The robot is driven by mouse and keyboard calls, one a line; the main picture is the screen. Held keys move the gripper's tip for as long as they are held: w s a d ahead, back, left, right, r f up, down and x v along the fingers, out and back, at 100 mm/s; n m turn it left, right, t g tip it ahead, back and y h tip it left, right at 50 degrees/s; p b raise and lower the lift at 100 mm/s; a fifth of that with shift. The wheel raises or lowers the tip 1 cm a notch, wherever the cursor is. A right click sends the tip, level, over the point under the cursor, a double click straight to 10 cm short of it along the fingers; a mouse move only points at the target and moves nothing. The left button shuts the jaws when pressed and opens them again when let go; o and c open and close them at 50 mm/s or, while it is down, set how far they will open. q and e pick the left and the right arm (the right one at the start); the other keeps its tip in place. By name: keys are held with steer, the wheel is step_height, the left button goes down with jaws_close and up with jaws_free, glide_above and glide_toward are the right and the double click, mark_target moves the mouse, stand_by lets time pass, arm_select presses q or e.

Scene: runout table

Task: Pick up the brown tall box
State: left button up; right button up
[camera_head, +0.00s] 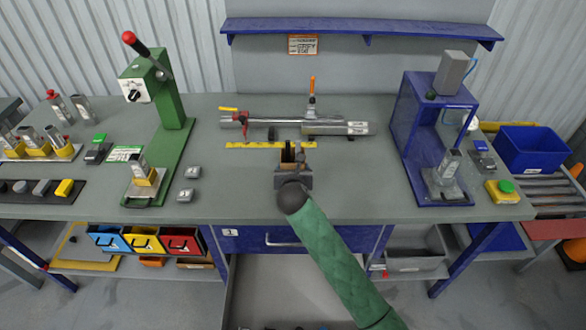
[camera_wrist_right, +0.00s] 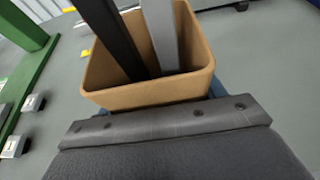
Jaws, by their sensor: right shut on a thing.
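The brown tall box (camera_head: 289,167) is at the front middle of the grey table, partly hidden by my right gripper. In the right wrist view the box (camera_wrist_right: 150,94) is open at the top, with rounded corners. A dark bar (camera_wrist_right: 108,35) and a grey bar (camera_wrist_right: 160,35) reach into its opening; I cannot tell whether they are fingers or contents. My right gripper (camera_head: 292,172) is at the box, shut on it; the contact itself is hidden. I cannot tell whether the box touches the table. My left gripper is not in view.
Behind are a yellow strip (camera_head: 270,145) and a metal cylinder assembly (camera_head: 315,125). A green press (camera_head: 170,110) stands left, with two small grey blocks (camera_head: 186,194) near it. A blue frame (camera_head: 410,125) stands right.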

step_height(320, 180, up, 3)
steer(key=p, duration=0.2)
steer(key=shift+f+p, duration=0.15)
steer(key=shift+p, duration=0.2)
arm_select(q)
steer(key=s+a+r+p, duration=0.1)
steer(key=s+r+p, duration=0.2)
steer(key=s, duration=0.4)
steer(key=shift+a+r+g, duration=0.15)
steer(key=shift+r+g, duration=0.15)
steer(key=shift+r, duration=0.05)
arm_select(e)
steer(key=s+d+r, duration=0.6)
steer(key=d, duration=0.4)
steer(key=shift+r, duration=0.25)
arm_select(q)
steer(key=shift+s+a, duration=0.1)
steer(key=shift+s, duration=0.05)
arm_select(e)
steer(key=shift+w+a, duration=0.1)
steer(key=shift+a, duration=0.05)
steer(key=w+a, duration=0.5)
steer(key=a, duration=0.4)
steer(key=shift+w+a, duration=0.35)
steer(key=shift+w, duration=0.05)
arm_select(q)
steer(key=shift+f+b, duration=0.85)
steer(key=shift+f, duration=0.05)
arm_select(e)
steer(key=shift+f, duration=3.55)
